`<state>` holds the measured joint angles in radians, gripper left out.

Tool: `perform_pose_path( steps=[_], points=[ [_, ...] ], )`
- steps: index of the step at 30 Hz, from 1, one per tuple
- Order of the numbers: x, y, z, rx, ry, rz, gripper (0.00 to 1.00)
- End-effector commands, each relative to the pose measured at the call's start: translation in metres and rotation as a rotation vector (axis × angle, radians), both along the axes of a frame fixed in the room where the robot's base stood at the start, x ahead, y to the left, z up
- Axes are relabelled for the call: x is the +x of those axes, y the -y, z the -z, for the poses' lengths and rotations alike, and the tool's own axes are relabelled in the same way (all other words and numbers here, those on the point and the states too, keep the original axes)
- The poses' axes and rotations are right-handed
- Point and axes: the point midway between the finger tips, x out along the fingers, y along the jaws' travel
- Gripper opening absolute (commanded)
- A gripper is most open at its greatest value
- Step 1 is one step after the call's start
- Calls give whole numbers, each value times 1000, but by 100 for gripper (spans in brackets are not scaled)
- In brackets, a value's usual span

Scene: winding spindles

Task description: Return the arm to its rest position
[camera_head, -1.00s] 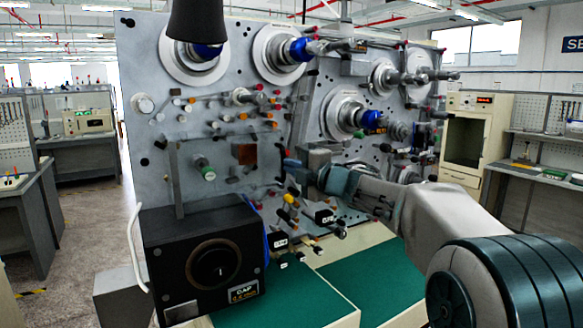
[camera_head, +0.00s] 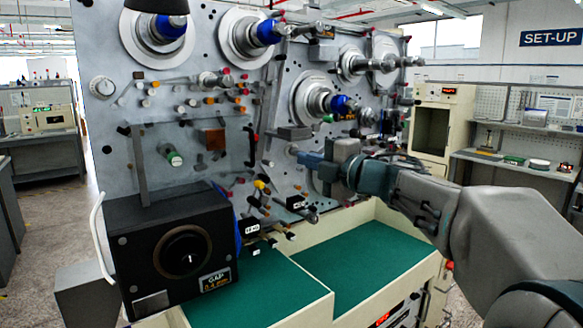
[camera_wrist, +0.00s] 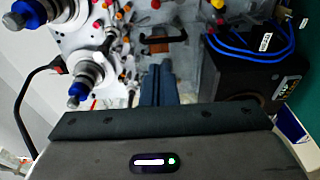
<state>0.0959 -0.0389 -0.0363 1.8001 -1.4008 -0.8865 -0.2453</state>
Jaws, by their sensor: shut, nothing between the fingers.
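My gripper (camera_head: 303,158) is in front of the winding machine's grey upright panel (camera_head: 118,165), near its middle, with my arm reaching in from the right. Its blue fingers are together and hold nothing. In the wrist view my gripper (camera_wrist: 158,72) also shows with its fingers side by side, pointing at the panel. I cannot tell the exact gap between fingertips and panel.
Several spindles with blue hubs (camera_head: 268,31) stick out of the panel, with many small guide pins around them. A black box with a dial (camera_head: 150,225) stands at lower left. The green work surface (camera_head: 350,255) below is clear. A cream cabinet (camera_head: 440,130) stands at right.

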Motion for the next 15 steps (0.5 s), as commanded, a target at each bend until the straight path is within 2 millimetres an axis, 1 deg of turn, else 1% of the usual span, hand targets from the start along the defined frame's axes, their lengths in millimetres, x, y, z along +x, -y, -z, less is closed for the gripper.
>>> perform_pose_path(
  steps=[2, 5, 8, 9, 11, 12, 14, 15],
  points=[
    [-1, 7, -1, 37, -15, 52, 0],
    [1, 23, 0, 127, -61, 179, 0],
    [-1, 48, 11, 251, -143, 351, 0],
    [-5, 59, 18, 303, -183, 422, 0],
    [-11, 75, 33, 378, -252, 526, 0],
    [-17, 85, 44, 426, -299, 594, 0],
    [-29, 99, 64, 497, -378, 695, 0],
    [-38, 107, 79, 542, -436, 760, 0]
  ],
)
